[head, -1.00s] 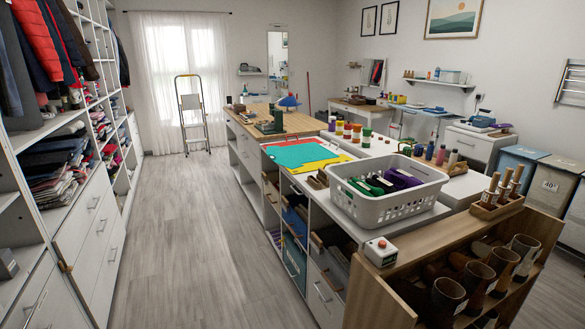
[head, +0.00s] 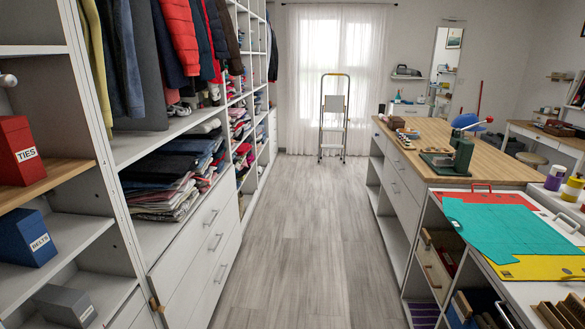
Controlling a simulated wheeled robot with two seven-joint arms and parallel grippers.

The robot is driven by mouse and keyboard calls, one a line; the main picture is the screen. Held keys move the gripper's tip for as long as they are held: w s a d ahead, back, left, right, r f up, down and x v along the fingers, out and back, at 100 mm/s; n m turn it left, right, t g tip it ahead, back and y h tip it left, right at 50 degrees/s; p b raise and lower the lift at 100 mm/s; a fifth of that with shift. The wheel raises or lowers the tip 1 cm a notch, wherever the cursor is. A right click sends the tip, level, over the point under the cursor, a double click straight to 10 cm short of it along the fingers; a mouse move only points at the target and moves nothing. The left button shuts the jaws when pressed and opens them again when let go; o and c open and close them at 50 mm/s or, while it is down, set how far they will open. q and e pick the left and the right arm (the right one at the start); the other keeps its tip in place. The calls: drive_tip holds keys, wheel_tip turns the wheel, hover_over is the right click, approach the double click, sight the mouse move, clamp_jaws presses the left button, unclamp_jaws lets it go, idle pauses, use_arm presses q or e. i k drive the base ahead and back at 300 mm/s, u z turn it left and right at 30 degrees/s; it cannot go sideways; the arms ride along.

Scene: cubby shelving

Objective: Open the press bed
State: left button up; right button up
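I cannot make out a press bed for certain. A dark green bench device (head: 460,150) with an upright body and a flat base stands on the wooden top of the right-hand island. It could be a press, but I cannot tell whether any part of it opens. A blue object (head: 466,121) shows just behind it. Neither of my grippers is in view.
A clear grey floor aisle (head: 283,220) runs ahead to a stepladder (head: 334,115) by the curtained window. Tall shelving with folded clothes (head: 162,178) lines the left. The island (head: 470,118), with teal, red and yellow sheets (head: 515,228), lines the right.

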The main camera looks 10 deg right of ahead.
sight(446, 162)
drive_tip(key=i, duration=2.1)
drive_tip(key=z, duration=1.15)
drive_tip(key=i, duration=1.15)
drive_tip(key=z, duration=1.05)
